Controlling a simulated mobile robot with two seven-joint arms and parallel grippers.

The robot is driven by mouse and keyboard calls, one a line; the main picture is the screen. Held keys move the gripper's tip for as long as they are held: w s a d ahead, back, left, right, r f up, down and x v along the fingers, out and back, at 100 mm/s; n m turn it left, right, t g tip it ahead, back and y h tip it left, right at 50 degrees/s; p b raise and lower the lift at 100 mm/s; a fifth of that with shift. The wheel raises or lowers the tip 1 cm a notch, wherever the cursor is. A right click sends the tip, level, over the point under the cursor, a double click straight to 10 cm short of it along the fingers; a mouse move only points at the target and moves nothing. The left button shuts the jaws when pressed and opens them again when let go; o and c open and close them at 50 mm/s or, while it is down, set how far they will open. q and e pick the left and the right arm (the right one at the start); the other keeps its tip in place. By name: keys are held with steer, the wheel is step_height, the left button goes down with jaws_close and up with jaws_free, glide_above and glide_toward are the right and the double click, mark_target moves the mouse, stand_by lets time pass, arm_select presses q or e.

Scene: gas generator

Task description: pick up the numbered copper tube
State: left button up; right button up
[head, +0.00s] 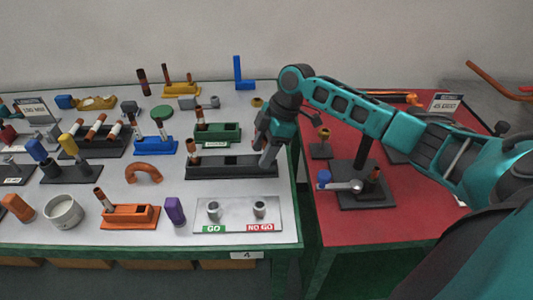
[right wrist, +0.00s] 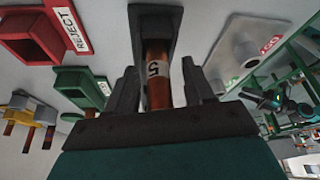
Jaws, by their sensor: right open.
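In the right wrist view a copper tube (right wrist: 157,75) with a white band marked 5 lies between my right gripper's fingers (right wrist: 160,88). Its far end is at a long black rack (right wrist: 154,12). In the head view my right gripper (head: 268,150) is over the right end of that black rack (head: 225,168), pointing down. The gripper is open, with a finger on each side of the tube; contact cannot be told. In the head view the gripper largely hides this tube. Another copper tube (head: 193,150) stands at the rack's left end. My left gripper is not in view.
A grey GO / NO GO plate (head: 236,222) is in front of the rack. A green block (head: 218,132) is behind it and a blue block (head: 155,146) is to the left. A red table (head: 330,225) with a lever fixture (head: 350,186) stands at right.

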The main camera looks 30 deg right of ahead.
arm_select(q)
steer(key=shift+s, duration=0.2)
arm_select(e)
steer(key=c, duration=0.9)
steer(key=shift+r, duration=0.1)
